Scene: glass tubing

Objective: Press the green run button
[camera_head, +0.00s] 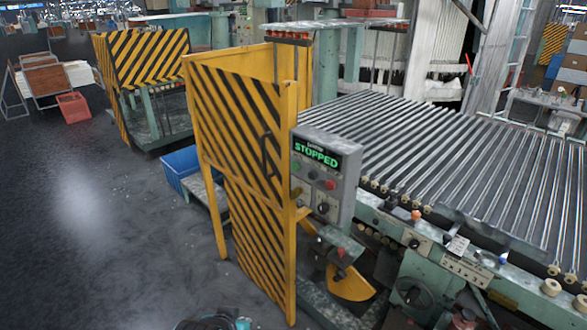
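The grey control box (325,178) is mounted beside the yellow guard post, near the middle of the camera_head view. Its dark display (317,155) reads "STOPPED" in green letters. The green button (297,166) is small and sits at the left of the row below the display. A red button (330,185) sits at the right of that row. Dark knobs are lower on the box. I cannot make out either gripper, and nothing is seen touching the box. A dark shape with a teal part is cut off at the bottom edge; I cannot tell what it is.
A yellow-and-black striped guard (238,130) stands immediately left of the box. The roller conveyor (450,165) fills the right side. A blue bin (182,165) is behind the guard, and a red crate (73,108) is farther left. The grey floor (90,230) at left is open.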

